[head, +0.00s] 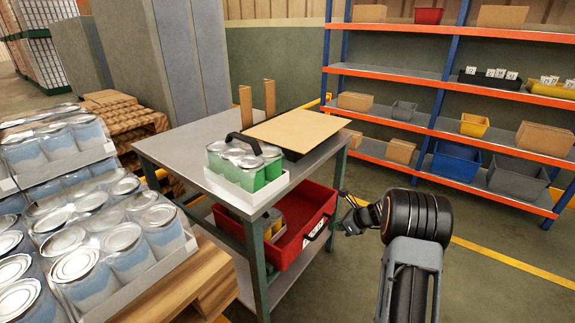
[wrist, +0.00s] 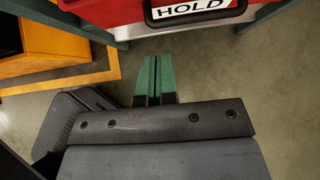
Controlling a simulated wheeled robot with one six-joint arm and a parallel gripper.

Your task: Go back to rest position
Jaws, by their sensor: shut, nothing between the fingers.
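My gripper (head: 345,197) is in front of the right side of the work table in the head view, clear of it. In the wrist view its two green fingers (wrist: 153,62) lie together, shut and empty, over bare floor. The work table (head: 185,140) is grey with green legs. A red bin (head: 312,197) stands on its lower shelf, with round cans partly showing inside. The wrist view shows the bin's front with a HOLD label (wrist: 196,10), just beyond the fingertips and apart from them.
On the table top are a white tray of green cans (head: 245,196) and a brown board (head: 300,131) on a dark crate. Stacked trays of blue cans (head: 125,245) fill the left. A blue-and-orange shelf rack (head: 440,131) stands behind. The floor at right (head: 500,290) is clear.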

